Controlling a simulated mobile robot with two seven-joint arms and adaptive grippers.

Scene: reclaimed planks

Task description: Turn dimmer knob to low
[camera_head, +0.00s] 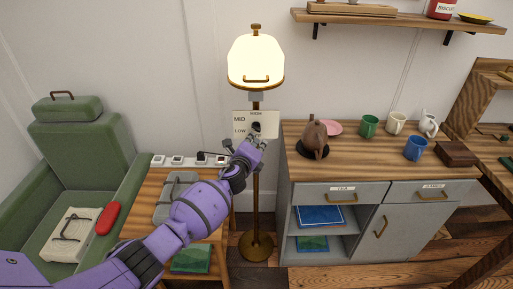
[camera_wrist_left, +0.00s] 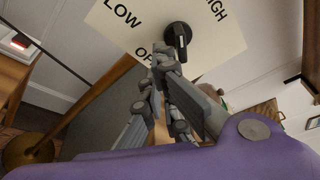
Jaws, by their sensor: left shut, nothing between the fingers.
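The dimmer plate (camera_head: 241,119) is a cream panel on the floor lamp's pole, marked HIGH, MID, LOW and OFF. Its dark knob (camera_head: 256,127) sits at the right part of the plate, and it shows clearly in the left wrist view (camera_wrist_left: 179,34). I cannot tell for sure which mark the knob points at. The lampshade (camera_head: 256,62) glows brightly. My left gripper (camera_head: 256,142) is shut and empty, its tips just below the knob; in the wrist view they cover part of the OFF label. Whether they touch the knob is unclear. My right gripper is not in view.
A side table (camera_head: 150,190) with a grey case (camera_head: 176,190) stands left of the pole, beside a green armchair (camera_head: 85,140). A cabinet (camera_head: 350,165) with a teapot-like brown object (camera_head: 315,138) and several mugs stands close on the right.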

